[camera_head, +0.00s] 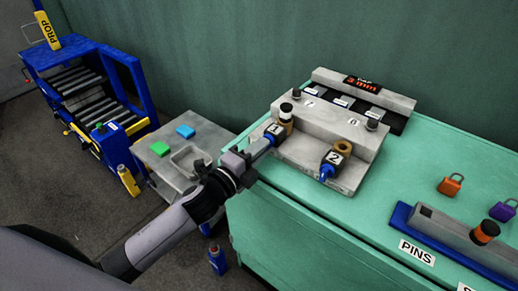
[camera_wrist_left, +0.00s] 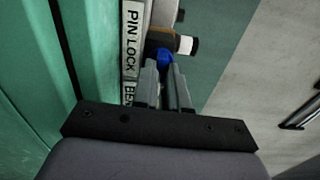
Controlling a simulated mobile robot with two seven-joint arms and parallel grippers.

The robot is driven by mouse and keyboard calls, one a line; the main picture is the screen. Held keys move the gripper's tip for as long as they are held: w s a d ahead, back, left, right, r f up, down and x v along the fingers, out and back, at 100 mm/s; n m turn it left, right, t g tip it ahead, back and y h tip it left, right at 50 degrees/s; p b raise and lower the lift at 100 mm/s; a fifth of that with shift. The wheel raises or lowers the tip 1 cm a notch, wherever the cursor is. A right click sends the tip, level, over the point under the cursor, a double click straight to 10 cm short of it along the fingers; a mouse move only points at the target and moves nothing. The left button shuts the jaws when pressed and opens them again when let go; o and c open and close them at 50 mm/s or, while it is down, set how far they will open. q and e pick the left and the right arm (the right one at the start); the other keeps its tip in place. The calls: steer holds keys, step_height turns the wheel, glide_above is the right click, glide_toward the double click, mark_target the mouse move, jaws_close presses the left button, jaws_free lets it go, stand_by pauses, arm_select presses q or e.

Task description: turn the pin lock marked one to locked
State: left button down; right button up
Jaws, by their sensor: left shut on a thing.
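The pin lock marked one (camera_head: 274,129) sits on the left of a grey block on the green bench. A pin with a black and white top and an orange-brown body (camera_head: 286,110) stands upright in it. My left gripper (camera_head: 262,145) is shut on the blue handle (camera_head: 272,140) of this lock. In the left wrist view the blue handle (camera_wrist_left: 165,56) shows between the fingertips (camera_wrist_left: 165,72), which hide part of it. A sign reading PIN LOCK (camera_wrist_left: 132,30) runs beside it. Whether the handle points to locked is not readable. My right gripper is not in view.
The pin lock marked two (camera_head: 333,157) has a blue handle and an empty-looking brown ring. A blue PINS tray (camera_head: 400,216) and padlocks (camera_head: 450,185) lie right. A grey table (camera_head: 190,185) stands left. A display reading 3 mm (camera_head: 362,84) is behind.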

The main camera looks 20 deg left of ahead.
arm_select(q)
steer(key=c, duration=1.2)
jaws_free()
steer(key=shift+o, duration=0.2)
steer(key=v, duration=0.7)
